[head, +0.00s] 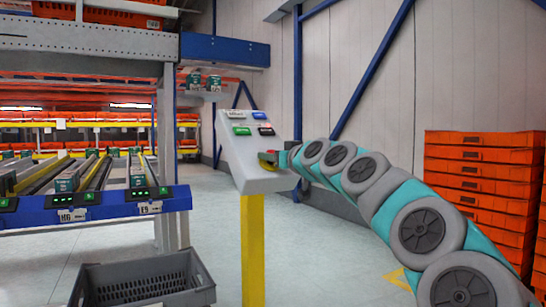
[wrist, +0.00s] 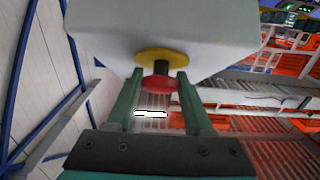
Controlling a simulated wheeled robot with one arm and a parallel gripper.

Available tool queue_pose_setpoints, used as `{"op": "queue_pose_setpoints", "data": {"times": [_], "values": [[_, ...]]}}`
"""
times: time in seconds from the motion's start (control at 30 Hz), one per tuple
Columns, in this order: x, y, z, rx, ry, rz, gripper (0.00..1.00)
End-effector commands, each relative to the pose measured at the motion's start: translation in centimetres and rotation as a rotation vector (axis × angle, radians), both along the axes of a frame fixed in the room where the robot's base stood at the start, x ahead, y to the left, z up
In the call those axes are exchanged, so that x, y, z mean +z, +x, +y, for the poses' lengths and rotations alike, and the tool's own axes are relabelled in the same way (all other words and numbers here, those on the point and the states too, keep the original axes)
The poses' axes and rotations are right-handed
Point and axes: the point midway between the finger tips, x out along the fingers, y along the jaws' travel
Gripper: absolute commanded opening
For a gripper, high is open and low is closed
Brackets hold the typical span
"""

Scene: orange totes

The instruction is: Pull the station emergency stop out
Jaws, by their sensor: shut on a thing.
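The station's control box (head: 240,140) is a pale slanted panel on a yellow post (head: 252,250). The emergency stop is a red knob (wrist: 159,84) on a dark stem with a yellow ring (wrist: 162,56), seen in the wrist view on the box's underside as pictured. My gripper (wrist: 160,80) has its two green fingers on either side of the red knob, shut on it. In the head view my gripper (head: 270,158) is at the lower right of the panel, and the knob is mostly hidden there.
The panel carries several small coloured buttons or labels (head: 250,122). A blue-edged flow rack (head: 100,205) stands left, with a grey crate (head: 145,280) in front. Stacked orange totes (head: 480,180) stand right.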

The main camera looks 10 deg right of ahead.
Motion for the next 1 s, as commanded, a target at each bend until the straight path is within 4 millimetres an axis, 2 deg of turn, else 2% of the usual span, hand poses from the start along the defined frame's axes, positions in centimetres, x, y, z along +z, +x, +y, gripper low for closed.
{"op": "queue_pose_setpoints", "data": {"times": [0.03, 0.23, 0.73, 1.0], "values": [[0.0, 0.0, 0.0, 0.000, 0.000, 0.000, 0.22], [0.0, 0.0, 0.0, 0.000, 0.000, 0.000, 0.00], [0.0, 0.0, -0.1, -0.001, 0.000, -0.001, 0.00], [1.0, -0.8, -0.3, -0.001, 0.002, -0.002, 0.00]]}}
